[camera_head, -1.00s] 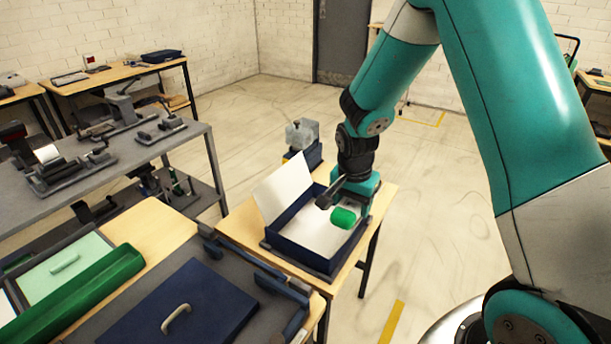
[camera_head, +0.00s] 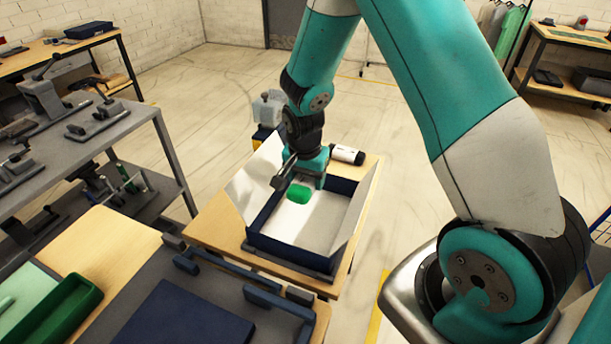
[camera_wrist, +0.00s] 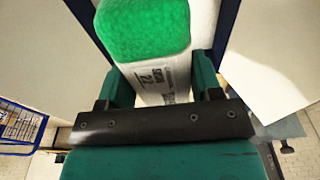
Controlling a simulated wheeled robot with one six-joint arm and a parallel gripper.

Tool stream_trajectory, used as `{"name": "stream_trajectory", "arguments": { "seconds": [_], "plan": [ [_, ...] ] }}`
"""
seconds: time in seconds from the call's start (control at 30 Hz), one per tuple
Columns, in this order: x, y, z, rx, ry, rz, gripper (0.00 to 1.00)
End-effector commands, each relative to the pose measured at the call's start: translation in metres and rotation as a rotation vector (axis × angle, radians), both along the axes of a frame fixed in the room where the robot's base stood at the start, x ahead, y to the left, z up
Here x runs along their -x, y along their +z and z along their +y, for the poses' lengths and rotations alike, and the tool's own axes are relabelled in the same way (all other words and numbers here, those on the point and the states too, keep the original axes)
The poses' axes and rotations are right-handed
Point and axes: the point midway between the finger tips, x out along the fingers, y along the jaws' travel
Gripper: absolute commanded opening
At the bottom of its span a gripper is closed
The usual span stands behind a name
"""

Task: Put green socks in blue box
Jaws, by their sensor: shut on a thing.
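The green socks (camera_head: 299,193) are a small bright green roll held by my gripper (camera_head: 306,182) above the blue box. In the wrist view the green socks (camera_wrist: 143,28) show with a white printed band (camera_wrist: 165,82) between the fingers of my gripper (camera_wrist: 160,88). The blue box (camera_head: 290,249) stands open on a small wooden table, with white inner flaps raised at left and right and a pale inside. The socks appear over the box's opening; their exact height above its floor cannot be told.
The wooden table (camera_head: 215,235) carries the box, and a dark-and-white cylinder (camera_head: 347,154) lies behind it. A grey bench (camera_head: 75,150) with metal tools stands left. A green tray (camera_head: 62,318) and a dark blue panel (camera_head: 190,318) lie in front. Open floor is at right.

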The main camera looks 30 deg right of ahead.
Motion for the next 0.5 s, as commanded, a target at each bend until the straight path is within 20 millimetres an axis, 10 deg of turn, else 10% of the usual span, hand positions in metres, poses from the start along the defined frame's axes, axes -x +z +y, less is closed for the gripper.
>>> {"name": "stream_trajectory", "arguments": {
  "seconds": [0.5],
  "plan": [
    [0.001,-0.074,-0.003,0.0,-0.004,0.002,0.36]
  ]
}}
